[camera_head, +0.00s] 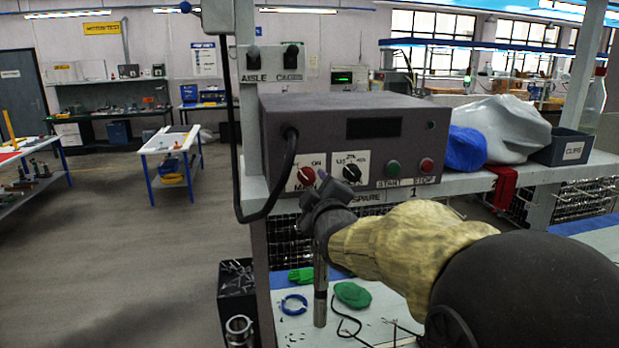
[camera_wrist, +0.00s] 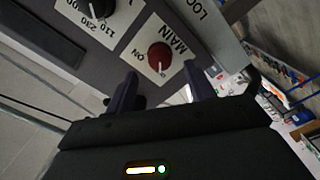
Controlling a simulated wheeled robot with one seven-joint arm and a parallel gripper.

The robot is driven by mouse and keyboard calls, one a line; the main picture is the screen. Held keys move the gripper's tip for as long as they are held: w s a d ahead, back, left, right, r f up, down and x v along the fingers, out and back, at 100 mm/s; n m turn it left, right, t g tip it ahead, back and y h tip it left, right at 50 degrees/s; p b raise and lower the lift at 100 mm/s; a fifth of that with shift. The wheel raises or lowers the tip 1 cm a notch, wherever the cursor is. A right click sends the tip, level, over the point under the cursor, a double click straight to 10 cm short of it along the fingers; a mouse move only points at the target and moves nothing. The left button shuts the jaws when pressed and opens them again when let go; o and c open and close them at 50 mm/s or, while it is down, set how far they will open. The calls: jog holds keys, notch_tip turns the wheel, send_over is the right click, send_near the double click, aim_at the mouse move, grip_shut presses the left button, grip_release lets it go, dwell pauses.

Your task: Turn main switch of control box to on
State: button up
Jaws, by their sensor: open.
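The grey control box (camera_head: 345,130) stands on a shelf in the head view. Its red main switch knob (camera_head: 307,175) sits at the lower left of the front panel, with "ON" printed at its upper right. In the wrist view the red knob (camera_wrist: 159,56) shows between "MAIN" and "ON". The knob's exact setting is too small to tell. My gripper (camera_head: 322,182) is open and empty just in front of the panel, partly hiding the label below the knob. In the wrist view the fingers of my gripper (camera_wrist: 163,84) straddle the line toward the knob, apparently short of it.
A black selector knob (camera_head: 352,174), a green start button (camera_head: 392,168) and a red stop button (camera_head: 427,165) sit right of the main switch. A black cable (camera_head: 283,180) hangs at the box's left. Blue and grey bags (camera_head: 505,125) lie to the right.

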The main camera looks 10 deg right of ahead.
aim_at(309, 180)
jog(key=shift+w+p, duration=0.9)
jog(key=shift+w, duration=1.65)
jog(key=c, duration=1)
